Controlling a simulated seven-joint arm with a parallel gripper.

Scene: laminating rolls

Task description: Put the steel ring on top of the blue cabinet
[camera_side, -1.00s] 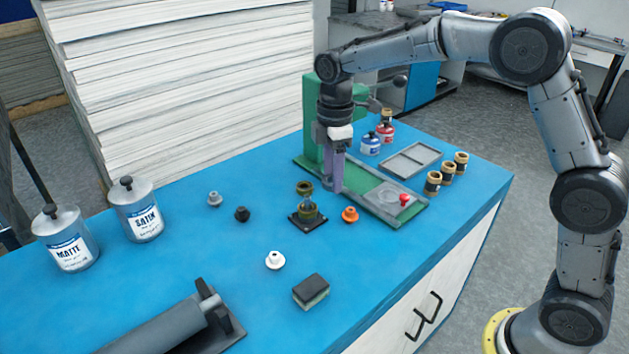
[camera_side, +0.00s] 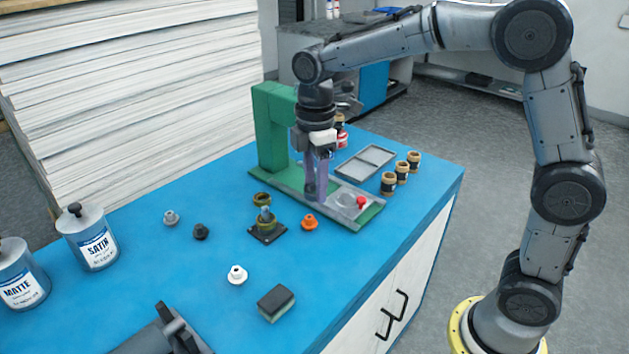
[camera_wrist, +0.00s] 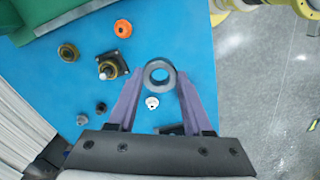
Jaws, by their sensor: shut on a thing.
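My gripper (camera_side: 314,188) is shut on the steel ring (camera_wrist: 149,72), a grey ring held between the purple fingertips in the wrist view. In the side view the ring is a dark shape at the fingertips, in front of the green press (camera_side: 272,135). The gripper (camera_wrist: 159,78) points down. A broad blue top (camera_side: 195,270) covers a cabinet with white doors. A separate blue panel (camera_side: 374,83) shows on the grey unit at the back; I cannot tell which is the blue cabinet.
A post on a square base (camera_side: 268,232), an orange knob (camera_side: 309,222), a brass ring (camera_side: 262,199) and a red knob (camera_side: 361,202) are close by. The front middle holds a white knob (camera_side: 237,275) and sponge block (camera_side: 276,303).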

